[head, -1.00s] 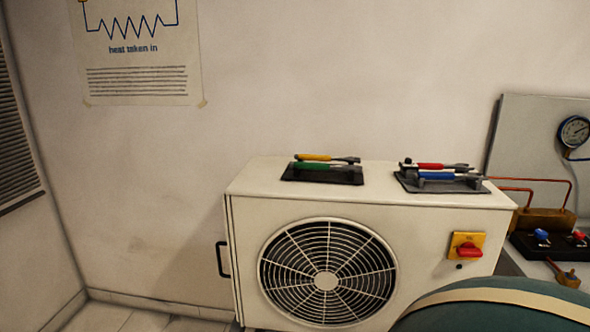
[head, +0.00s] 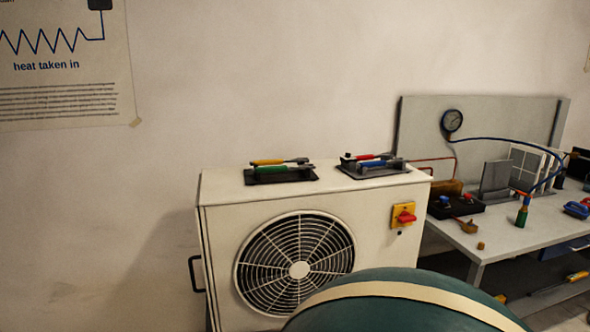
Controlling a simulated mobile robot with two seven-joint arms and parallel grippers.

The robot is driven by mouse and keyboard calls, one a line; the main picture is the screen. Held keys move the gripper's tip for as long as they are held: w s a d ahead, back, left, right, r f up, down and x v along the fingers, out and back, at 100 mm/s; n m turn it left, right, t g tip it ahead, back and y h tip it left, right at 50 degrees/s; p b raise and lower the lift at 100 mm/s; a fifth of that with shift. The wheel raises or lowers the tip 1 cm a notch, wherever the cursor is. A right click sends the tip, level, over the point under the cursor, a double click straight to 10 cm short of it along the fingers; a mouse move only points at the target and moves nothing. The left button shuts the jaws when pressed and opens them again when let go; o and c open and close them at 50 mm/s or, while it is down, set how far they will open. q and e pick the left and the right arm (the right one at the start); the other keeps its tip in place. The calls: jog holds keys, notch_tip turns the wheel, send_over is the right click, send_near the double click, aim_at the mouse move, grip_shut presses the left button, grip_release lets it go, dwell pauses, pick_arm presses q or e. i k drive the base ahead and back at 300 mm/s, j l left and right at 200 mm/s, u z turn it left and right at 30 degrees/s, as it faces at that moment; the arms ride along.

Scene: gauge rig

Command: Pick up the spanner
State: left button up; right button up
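Hand tools with coloured handles lie on two dark trays on top of a white fan unit (head: 225,190). The left tray (head: 262,180) holds a yellow-handled tool (head: 268,162) and a green-handled tool (head: 270,169), their grey ends pointing right. The right tray (head: 372,172) holds a red-handled tool (head: 368,156) and a blue-handled tool (head: 372,163). They look like spanners, but they are too small to tell which is the spanner. Neither of my grippers is in view.
A rounded teal object with a cream stripe (head: 400,281) stands close in front, hiding the unit's lower right. A grey bench (head: 520,238) with a gauge (head: 452,120), hoses and small parts stands at right. An orange-handled tool (head: 577,276) lies low beneath it.

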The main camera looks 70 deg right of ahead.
aim_at(268, 168)
jog(key=j+z, duration=0.15)
jog(key=z, duration=1.5)
jog(key=i+j, duration=0.05)
